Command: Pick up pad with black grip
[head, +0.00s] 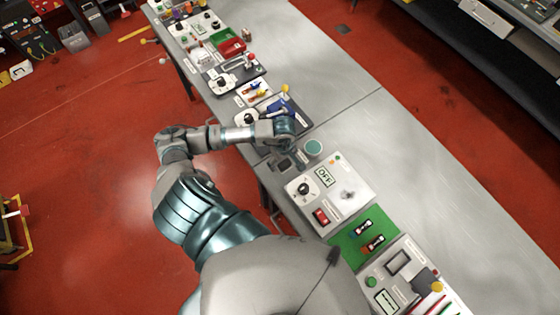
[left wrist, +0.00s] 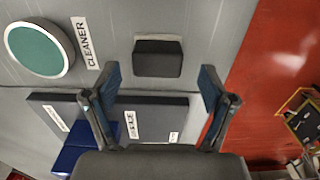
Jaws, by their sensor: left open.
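The pad with black grip shows in the left wrist view as a dark, square block (left wrist: 158,58) lying on the grey table. In the head view it is a small dark patch (head: 284,164) at the table's near edge, close to my left gripper (head: 296,154). In the left wrist view my left gripper (left wrist: 160,80) is open, with its two blue-lined fingers apart and nothing between them. The pad lies just beyond the fingertips, apart from them. My right gripper is in neither view.
A round teal dish (left wrist: 40,50) lies beside a CLEANER label; it also shows in the head view (head: 313,147). A dark panel (left wrist: 150,115) lies below the fingers. A white OFF box (head: 330,190) and a green mat (head: 352,246) stand nearby. The table's far half is clear.

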